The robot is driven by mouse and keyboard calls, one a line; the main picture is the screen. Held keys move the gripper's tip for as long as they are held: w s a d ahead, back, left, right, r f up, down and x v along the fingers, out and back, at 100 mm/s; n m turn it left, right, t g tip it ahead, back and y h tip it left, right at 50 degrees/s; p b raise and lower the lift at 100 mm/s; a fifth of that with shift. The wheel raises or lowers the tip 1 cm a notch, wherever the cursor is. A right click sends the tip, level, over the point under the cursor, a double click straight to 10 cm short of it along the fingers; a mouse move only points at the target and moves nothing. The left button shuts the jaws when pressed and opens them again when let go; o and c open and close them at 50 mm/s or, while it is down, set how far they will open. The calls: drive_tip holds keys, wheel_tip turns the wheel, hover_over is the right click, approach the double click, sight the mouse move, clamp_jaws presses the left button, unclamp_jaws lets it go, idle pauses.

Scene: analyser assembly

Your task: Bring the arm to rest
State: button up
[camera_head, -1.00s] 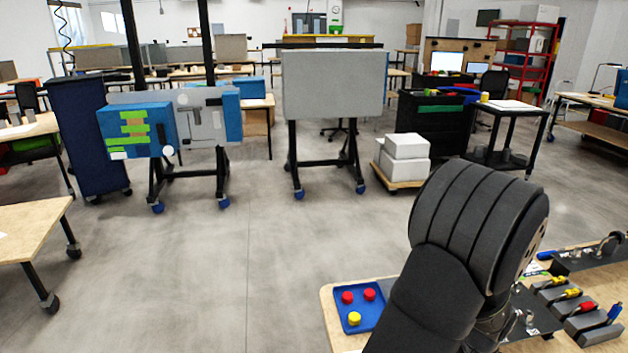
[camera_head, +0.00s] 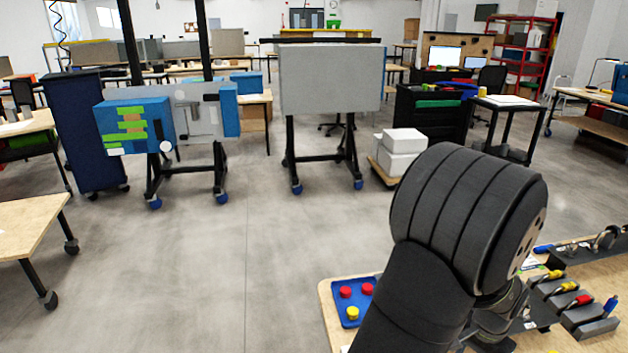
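My arm is the dark ribbed form at the lower right of the head view, bent above the near wooden table (camera_head: 330,297). My gripper does not show; the arm's end is hidden behind its own links or outside the picture. A blue tray (camera_head: 342,314) with two red caps (camera_head: 345,291) and a yellow cap (camera_head: 352,313) lies at the table's left corner, left of my arm. Tools with coloured handles sit in a dark holder (camera_head: 585,318) to the right of my arm.
A grey panel on a wheeled stand (camera_head: 330,80) stands across the floor. A blue and grey assembly (camera_head: 133,126) is on another stand at left. White boxes (camera_head: 402,150) sit on a low dolly behind my arm. The grey floor (camera_head: 240,260) is open in the middle.

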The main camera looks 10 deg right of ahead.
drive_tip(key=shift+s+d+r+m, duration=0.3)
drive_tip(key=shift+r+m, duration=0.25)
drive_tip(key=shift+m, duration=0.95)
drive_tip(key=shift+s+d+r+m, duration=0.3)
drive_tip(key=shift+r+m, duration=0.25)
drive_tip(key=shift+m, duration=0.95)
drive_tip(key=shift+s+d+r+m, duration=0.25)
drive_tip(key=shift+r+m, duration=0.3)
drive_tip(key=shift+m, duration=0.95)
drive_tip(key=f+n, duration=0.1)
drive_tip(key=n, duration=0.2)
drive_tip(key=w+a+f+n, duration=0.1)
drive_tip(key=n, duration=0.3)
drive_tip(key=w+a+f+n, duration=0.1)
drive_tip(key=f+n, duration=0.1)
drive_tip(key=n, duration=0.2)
